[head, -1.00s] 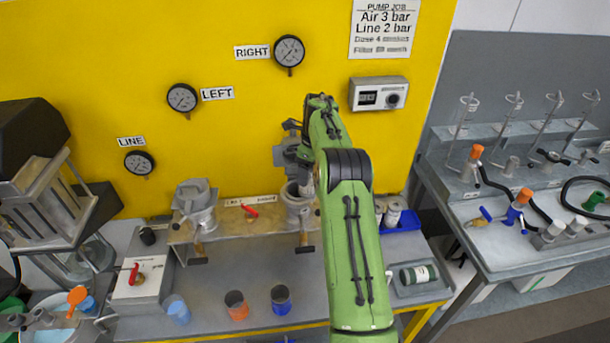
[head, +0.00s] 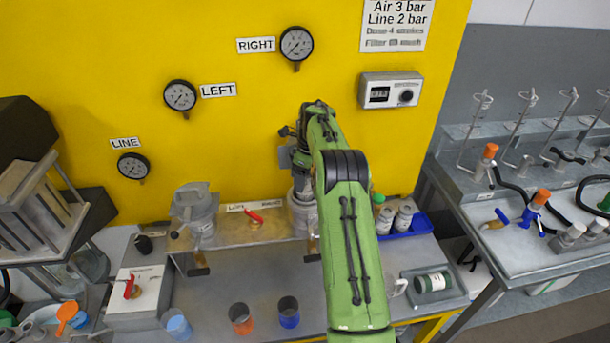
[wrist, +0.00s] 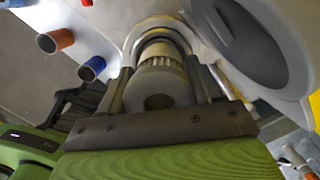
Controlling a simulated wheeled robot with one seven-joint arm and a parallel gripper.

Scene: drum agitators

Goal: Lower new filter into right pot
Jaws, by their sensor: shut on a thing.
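My gripper (wrist: 160,72) is shut on a pale, ribbed cylindrical filter (wrist: 160,88) in the wrist view. The filter's end with a dark round hole faces the camera, and a curved metal rim (wrist: 158,25) shows beyond it. How deep the filter sits relative to this rim is unclear. In the head view, the right pot (head: 301,214) stands on the bench below my gripper, partly behind my green arm, which hides the filter. A large grey round part (wrist: 250,45), probably the open lid, stands close to the right of the gripper.
The left pot (head: 194,212) and a red-handled valve (head: 254,216) are left of the right pot. An orange cup (head: 241,319) and a blue cup (head: 288,312) stand in front. A blue tray (head: 420,224) with white canisters is to the right.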

